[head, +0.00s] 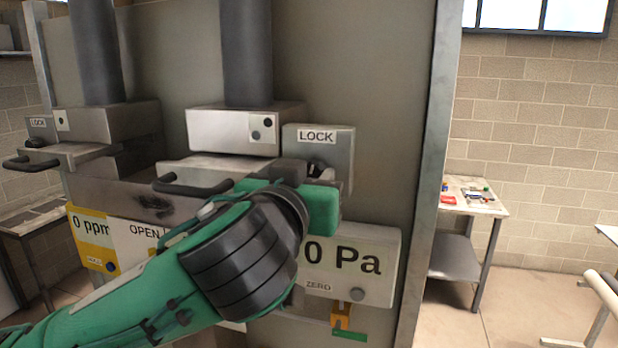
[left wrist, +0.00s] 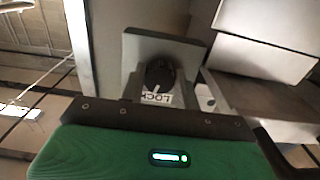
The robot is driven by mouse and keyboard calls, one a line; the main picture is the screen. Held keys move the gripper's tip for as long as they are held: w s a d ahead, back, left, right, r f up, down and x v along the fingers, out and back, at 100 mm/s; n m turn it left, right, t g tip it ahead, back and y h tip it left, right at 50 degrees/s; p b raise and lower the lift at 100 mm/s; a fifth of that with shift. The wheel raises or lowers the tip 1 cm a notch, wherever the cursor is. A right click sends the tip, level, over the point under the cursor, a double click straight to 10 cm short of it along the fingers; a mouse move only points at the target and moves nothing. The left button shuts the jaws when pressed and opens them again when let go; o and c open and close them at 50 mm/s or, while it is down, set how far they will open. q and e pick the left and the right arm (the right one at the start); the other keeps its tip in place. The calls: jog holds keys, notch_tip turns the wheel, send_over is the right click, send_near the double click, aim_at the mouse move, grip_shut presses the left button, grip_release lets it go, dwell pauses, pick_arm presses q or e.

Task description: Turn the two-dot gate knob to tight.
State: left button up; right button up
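The two-dot gate's white plate (head: 263,127) shows two dots in the head view. To its right is a grey box marked LOCK (head: 317,136). Its dark knob (head: 318,166) is mostly hidden behind my left gripper (head: 305,172) in the head view. In the left wrist view the black knob (left wrist: 159,74) shows with a pale pointer mark, in front of the upside-down LOCK label (left wrist: 157,99). My left gripper (left wrist: 172,92) appears open, its dark fingers apart on either side of the knob's line. I cannot tell whether they touch it. My right gripper is out of view.
A one-dot gate (head: 62,120) with its own LOCK knob (head: 35,142) stands at left. A dark handle (head: 192,187) juts out beside my wrist. A 0 Pa display (head: 350,262) sits below the gripper. A side table (head: 475,208) stands at right.

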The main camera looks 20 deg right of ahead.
pick_arm(q)
jog(key=m+b, duration=0.8)
jog(key=m, duration=1.2)
jog(key=shift+b, duration=0.4)
jog(key=shift+m, duration=0.3)
dwell(0.3)
jog(key=o, duration=1)
jog(key=shift+c, duration=0.2)
